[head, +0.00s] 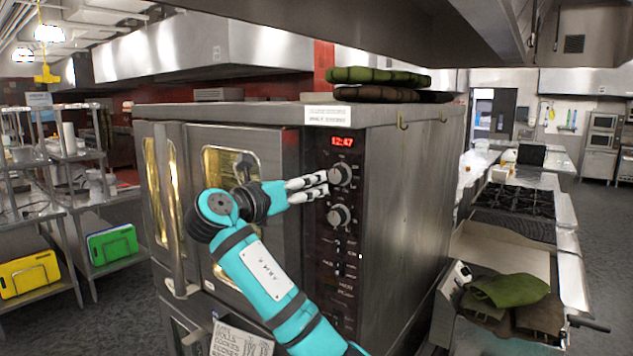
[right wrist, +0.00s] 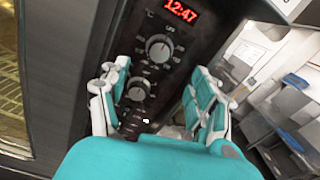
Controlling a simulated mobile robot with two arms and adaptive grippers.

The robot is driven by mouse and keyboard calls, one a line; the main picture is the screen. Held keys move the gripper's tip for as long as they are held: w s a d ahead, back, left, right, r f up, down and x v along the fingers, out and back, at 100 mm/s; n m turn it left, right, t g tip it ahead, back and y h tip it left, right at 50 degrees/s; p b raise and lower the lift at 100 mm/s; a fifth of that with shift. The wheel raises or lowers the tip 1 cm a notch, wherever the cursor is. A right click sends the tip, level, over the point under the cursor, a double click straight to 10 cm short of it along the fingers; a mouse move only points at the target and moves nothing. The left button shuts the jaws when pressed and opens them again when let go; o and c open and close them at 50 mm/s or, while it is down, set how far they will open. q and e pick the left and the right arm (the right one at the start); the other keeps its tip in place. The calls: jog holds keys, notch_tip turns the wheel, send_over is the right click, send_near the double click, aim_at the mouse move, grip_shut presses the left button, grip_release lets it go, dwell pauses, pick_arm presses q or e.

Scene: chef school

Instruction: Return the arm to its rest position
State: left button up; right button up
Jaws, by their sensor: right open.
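My right arm (head: 262,275) is teal and reaches up from the bottom of the head view to the oven's control panel. My right gripper (head: 326,184) is at the upper knob (head: 340,174), in front of the panel. In the right wrist view my right gripper (right wrist: 160,100) is open, with the upper knob (right wrist: 159,47) and the lower knob (right wrist: 138,90) seen between and beyond its fingers. Nothing is held between the fingers. I cannot tell whether a finger touches the knob. My left gripper is not in view.
The large steel oven (head: 410,220) fills the middle, its doors closed and its red display lit. Folded green and brown cloths (head: 378,76) lie on top. A counter with more cloths (head: 512,290) stands right.

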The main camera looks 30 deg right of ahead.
jog(key=shift+s+a, duration=0.2)
jog(key=shift+a, duration=0.25)
jog(key=shift+f, duration=0.15)
